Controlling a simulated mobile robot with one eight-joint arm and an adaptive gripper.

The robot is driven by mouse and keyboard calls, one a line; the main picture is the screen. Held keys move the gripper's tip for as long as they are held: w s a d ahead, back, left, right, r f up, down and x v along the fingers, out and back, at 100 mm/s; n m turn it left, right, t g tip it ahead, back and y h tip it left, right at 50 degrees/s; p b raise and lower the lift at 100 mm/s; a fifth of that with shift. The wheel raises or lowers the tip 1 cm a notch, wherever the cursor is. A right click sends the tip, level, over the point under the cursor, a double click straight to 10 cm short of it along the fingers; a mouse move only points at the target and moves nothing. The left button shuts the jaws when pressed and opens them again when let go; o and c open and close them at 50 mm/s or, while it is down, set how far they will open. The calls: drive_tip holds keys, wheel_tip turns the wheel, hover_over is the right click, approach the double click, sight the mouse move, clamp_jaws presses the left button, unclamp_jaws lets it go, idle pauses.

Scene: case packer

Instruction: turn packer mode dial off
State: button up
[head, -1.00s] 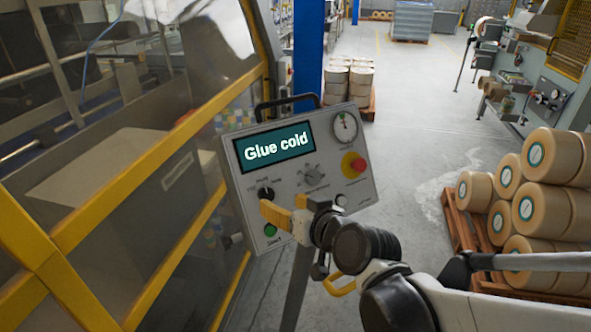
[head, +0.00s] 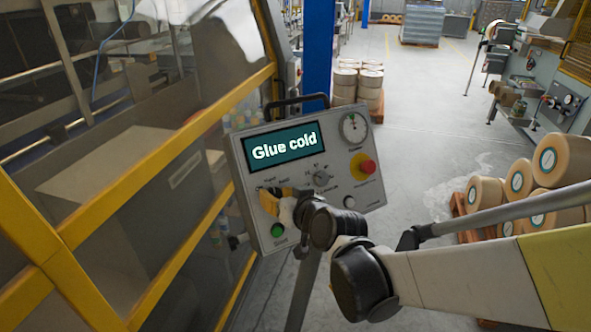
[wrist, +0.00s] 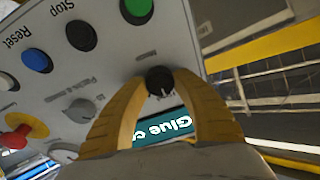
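The grey control panel (head: 345,185) has a lit screen (head: 283,147) reading "Glue cold". The black dial (wrist: 159,80) sits between the green button and the screen in the wrist view; its small labels are too blurred to read. My gripper (wrist: 160,83) has its two yellow fingertips on either side of this dial, close against it. In the head view, my gripper (head: 277,196) is at the lower left of the panel and largely hides the dial. The dial's pointer position cannot be made out.
The green start button (head: 278,230) is just below the gripper. A grey knob (head: 322,178), a red stop knob (head: 367,167) and a gauge (head: 353,127) are to the right. A yellow-framed guard (head: 150,165) stands left; rolls (head: 555,160) are stacked right.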

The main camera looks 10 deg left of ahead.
drive_tip(key=shift+c, duration=0.8)
drive_tip(key=shift+n, duration=0.3)
drive_tip(key=n+b, duration=0.1)
drive_tip(key=n, duration=0.3)
drive_tip(key=shift+g, duration=0.3)
drive_tip(key=n+g+b, duration=0.1)
drive_tip(key=n, duration=0.5)
drive_tip(key=shift+y, duration=0.4)
drive_tip(key=o, duration=1.2)
